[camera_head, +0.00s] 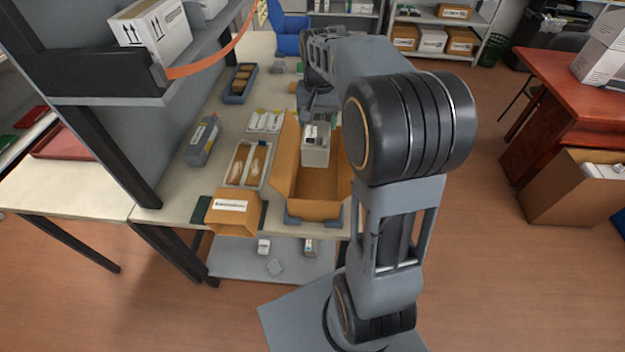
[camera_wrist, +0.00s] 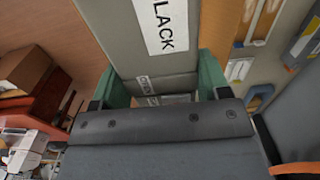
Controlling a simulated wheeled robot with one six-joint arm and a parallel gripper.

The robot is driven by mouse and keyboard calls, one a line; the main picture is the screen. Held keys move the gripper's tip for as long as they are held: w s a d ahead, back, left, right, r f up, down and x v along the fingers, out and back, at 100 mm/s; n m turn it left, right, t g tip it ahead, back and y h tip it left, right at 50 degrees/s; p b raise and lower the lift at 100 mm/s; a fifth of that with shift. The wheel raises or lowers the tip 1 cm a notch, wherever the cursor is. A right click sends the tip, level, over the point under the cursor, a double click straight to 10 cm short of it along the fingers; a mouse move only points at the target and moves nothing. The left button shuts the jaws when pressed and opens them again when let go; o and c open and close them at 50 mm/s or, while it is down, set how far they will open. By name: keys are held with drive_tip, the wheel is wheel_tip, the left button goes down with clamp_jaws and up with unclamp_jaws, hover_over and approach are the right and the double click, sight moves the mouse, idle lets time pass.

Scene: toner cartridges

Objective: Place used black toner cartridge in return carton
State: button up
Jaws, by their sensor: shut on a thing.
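The black toner cartridge is a grey box-like body (camera_head: 315,156) with a white label; in the wrist view the cartridge (camera_wrist: 120,35) shows a label ending in "LACK". My gripper (camera_wrist: 160,80) is shut on it, with a green finger pad on each side. In the head view my gripper (camera_head: 318,117) is above the far part of the return carton. The return carton (camera_head: 318,208) is an open brown cardboard box on the table. The cartridge is over or partly inside its far end; I cannot tell whether it touches the bottom.
Left of the carton are a divided tray (camera_head: 237,177), a grey cartridge-like unit (camera_head: 203,140) and a small labelled brown box (camera_head: 233,215) at the table's front edge. A blue bin (camera_head: 291,38) stands behind. A shelf (camera_head: 110,98) overhangs on the left.

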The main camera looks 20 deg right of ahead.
drive_tip(key=f+b, duration=0.2)
drive_tip(key=f, duration=0.1)
drive_tip(key=f+b, duration=0.2)
drive_tip(key=shift+w+d, duration=0.1)
drive_tip(key=shift+w, duration=0.15)
hover_over(316, 189)
wheel_tip(316, 189, down, 18)
drive_tip(key=shift+f, duration=0.15)
drive_tip(key=shift+f+b, duration=0.1)
drive_tip(key=shift+b, duration=0.2)
drive_tip(key=o, duration=0.8)
drive_tip(key=shift+f, duration=0.1)
drive_tip(key=o, duration=0.5)
drive_tip(key=shift+c, duration=0.2)
